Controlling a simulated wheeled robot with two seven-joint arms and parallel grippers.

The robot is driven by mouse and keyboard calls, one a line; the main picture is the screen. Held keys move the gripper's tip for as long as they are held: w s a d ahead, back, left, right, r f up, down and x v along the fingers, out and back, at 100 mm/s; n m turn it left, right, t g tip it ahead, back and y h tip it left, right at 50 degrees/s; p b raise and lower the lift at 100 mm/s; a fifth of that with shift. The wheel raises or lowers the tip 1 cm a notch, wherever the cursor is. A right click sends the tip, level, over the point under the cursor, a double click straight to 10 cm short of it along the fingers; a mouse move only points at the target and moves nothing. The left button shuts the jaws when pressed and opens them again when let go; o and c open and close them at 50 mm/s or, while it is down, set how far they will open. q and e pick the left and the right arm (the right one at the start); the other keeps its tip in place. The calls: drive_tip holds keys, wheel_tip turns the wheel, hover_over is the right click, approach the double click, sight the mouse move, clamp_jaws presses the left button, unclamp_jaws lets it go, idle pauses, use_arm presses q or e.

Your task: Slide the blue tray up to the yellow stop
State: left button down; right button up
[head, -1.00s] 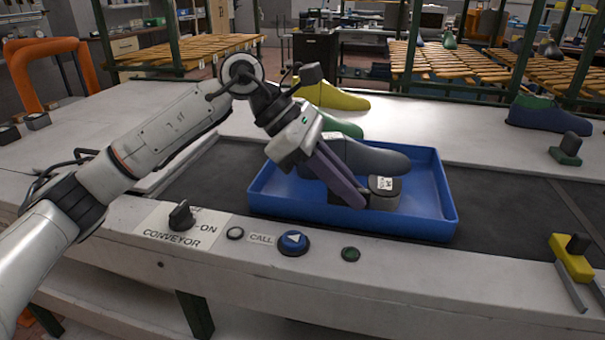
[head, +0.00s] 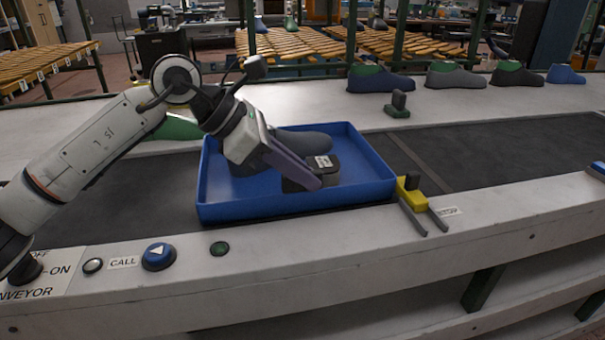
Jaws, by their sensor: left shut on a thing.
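The blue tray (head: 290,204) lies on the dark conveyor belt. Its right front corner is right beside the yellow stop (head: 411,193) at the belt's front edge; I cannot tell whether they touch. Inside the tray are a dark grey shoe last (head: 305,141) and a dark block with a white label (head: 323,165). My left gripper (head: 312,184) reaches down into the tray from the left, shut on the dark block. Its fingers hide part of the block and the last. My right gripper is out of view.
Control buttons (head: 158,257) line the front ledge at left. Several shoe lasts (head: 455,77) stand on the back ledge. The belt right of the stop is clear (head: 490,155).

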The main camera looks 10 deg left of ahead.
use_arm(q)
drive_tip(key=shift+d, duration=0.15)
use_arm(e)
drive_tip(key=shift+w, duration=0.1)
use_arm(q)
drive_tip(key=c, duration=1.8)
unclamp_jaws()
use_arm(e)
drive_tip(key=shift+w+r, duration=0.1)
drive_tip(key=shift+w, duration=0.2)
use_arm(q)
drive_tip(key=v, duration=1)
drive_tip(key=shift+a, duration=0.25)
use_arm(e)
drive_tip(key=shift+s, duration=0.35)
use_arm(q)
drive_tip(key=shift+s, duration=0.1)
